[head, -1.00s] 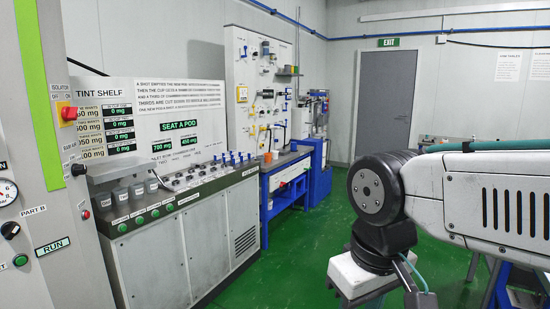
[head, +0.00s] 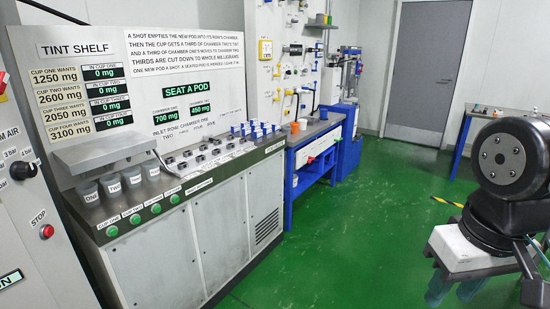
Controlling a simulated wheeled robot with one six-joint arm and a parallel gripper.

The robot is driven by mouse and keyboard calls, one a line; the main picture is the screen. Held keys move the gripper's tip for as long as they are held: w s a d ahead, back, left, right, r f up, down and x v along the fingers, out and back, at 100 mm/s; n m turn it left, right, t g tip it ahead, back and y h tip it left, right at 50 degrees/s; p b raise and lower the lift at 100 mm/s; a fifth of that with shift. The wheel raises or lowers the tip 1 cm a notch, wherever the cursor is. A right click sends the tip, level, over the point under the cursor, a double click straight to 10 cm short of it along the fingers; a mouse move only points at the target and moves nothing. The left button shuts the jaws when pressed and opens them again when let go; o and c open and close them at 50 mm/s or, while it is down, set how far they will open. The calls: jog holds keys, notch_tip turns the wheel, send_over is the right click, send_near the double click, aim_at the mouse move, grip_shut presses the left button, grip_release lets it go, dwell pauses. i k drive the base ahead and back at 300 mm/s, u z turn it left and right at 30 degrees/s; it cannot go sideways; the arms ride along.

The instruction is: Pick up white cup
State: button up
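Several pale grey-white cups stand in a row at the left end of the tint shelf counter, under a metal spout hood. Their labels include cup ONE (head: 88,190) and cup TWO (head: 111,184), with two more to the right. An orange cup (head: 295,127) stands on the blue bench beyond, with a small whitish item (head: 303,123) beside it, too small to tell if it is a cup. My arm shows at the right edge, far from all of these.
The tint shelf counter (head: 205,210) has green buttons along its front and several blue-topped pods on top. A blue bench (head: 318,136) stands past its far end. The green floor (head: 350,230) is clear in the middle. A grey door (head: 428,70) is at the back.

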aim_at(304, 123)
jog(key=z, duration=0.45)
jog(key=i, duration=4.55)
jog(key=u, duration=0.4)
